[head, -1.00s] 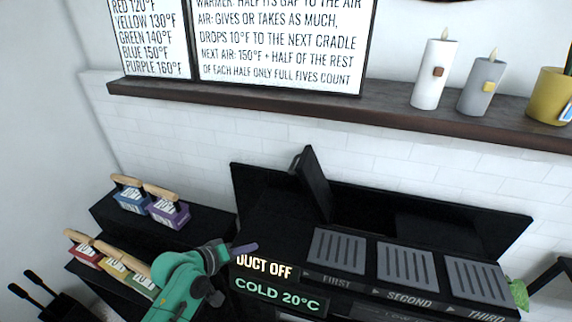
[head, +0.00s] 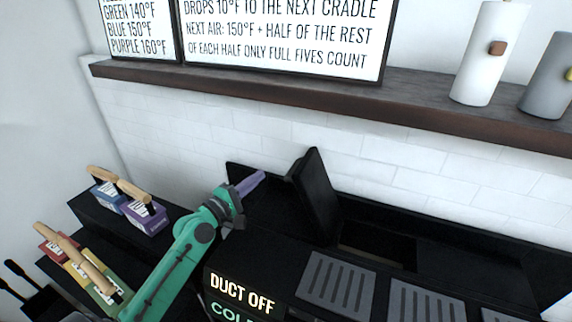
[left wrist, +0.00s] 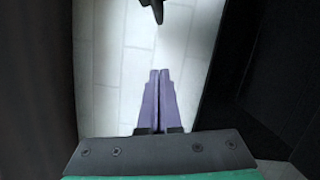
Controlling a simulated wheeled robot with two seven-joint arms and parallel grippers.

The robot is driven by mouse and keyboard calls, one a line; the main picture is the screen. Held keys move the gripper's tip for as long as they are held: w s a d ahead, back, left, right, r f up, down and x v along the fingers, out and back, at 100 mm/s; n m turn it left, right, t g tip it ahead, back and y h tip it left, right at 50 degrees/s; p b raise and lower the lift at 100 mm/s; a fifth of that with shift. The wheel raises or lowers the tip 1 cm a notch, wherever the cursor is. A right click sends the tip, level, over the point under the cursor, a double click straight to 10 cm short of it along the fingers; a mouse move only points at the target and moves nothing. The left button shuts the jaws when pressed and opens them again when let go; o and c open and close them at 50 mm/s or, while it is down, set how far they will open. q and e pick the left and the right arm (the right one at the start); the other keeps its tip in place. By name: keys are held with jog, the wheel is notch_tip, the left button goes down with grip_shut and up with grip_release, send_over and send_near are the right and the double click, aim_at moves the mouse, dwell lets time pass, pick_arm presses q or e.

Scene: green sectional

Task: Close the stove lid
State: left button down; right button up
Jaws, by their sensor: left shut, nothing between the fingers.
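The stove lid (head: 320,195) is a black panel standing raised and slightly tilted on the black stove, behind the grates. A small dark piece sticks out at its upper left edge. My left gripper (head: 258,180), with purple fingers on a green arm, is just left of the lid, apart from it, pointing towards it and the back wall. In the left wrist view the purple fingers (left wrist: 158,95) are together and empty. A dark panel, probably the lid (left wrist: 255,70), fills the right side there. My right gripper is not in view.
Several slotted grates (head: 337,284) lie in front of the lid. A lit sign (head: 242,292) reads DUCT OFF. Coloured boxes with wooden handles, one purple (head: 145,219), stand on a black step at left. A dark shelf (head: 400,100) with candles runs along the white wall above.

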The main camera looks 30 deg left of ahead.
pick_arm(q)
jog(key=w+d+r+p, duration=0.1)
jog(key=w+d+p, duration=0.3)
jog(key=w+d, duration=0.1)
jog(key=shift+x, duration=0.9)
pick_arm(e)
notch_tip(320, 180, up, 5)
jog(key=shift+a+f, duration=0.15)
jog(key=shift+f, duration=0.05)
pick_arm(q)
jog(key=shift+f, duration=0.1)
